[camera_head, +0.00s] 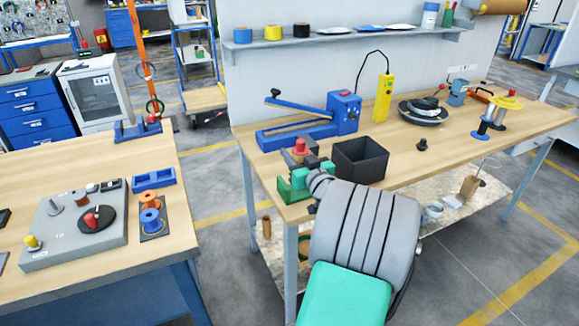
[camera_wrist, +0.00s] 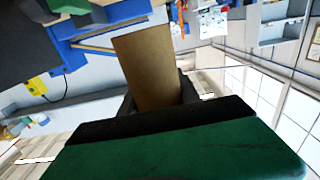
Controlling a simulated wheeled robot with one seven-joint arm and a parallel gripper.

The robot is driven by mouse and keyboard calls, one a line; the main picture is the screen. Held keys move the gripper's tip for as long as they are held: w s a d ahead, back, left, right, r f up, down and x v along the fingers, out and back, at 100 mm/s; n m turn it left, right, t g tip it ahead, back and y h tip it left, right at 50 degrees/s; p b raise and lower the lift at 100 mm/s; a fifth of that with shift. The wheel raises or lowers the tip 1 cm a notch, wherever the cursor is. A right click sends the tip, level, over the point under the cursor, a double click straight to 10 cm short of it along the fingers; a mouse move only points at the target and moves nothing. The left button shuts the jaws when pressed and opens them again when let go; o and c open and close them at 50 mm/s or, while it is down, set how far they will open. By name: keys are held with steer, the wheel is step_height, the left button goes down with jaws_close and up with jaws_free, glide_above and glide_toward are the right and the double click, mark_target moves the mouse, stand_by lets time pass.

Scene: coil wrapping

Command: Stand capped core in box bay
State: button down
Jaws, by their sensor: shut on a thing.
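A brown cardboard core (camera_wrist: 152,68) sits between the dark fingers of my gripper in the wrist view. My gripper (camera_head: 298,166) shows in the head view, with a green body and dark jaws, at the left end of the far bench. It is shut on the core. A red part (camera_head: 300,147) shows just above the jaws; I cannot tell whether it is the core's cap. The brown of the held core is not clearly visible in the head view. An open black box (camera_head: 361,171) stands on the bench just right of my gripper. Its inside is dark, so I cannot make out bays.
A blue sealer (camera_head: 293,135) lies behind my gripper, with a yellow control box (camera_head: 383,98) to its right. A nearer table (camera_head: 80,172) at left holds a grey fixture. Bench wood right of the box is mostly clear.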

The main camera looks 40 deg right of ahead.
steer(key=w+f, duration=0.1)
steer(key=f, duration=0.1)
steer(key=w+f, duration=0.1)
steer(key=f, duration=0.2)
steer(key=w+d+f, duration=0.1)
steer(key=f, duration=0.1)
steer(key=shift+w+d+f, duration=0.1)
steer(key=shift+w+f, duration=0.1)
steer(key=shift+w, duration=0.2)
steer(key=shift+f, duration=0.1)
steer(key=shift+f, duration=0.25)
steer(key=c, duration=0.9)
jaws_free()
steer(key=shift+o, duration=0.2)
steer(key=shift+r+p, duration=0.25)
steer(key=shift+p, duration=0.25)
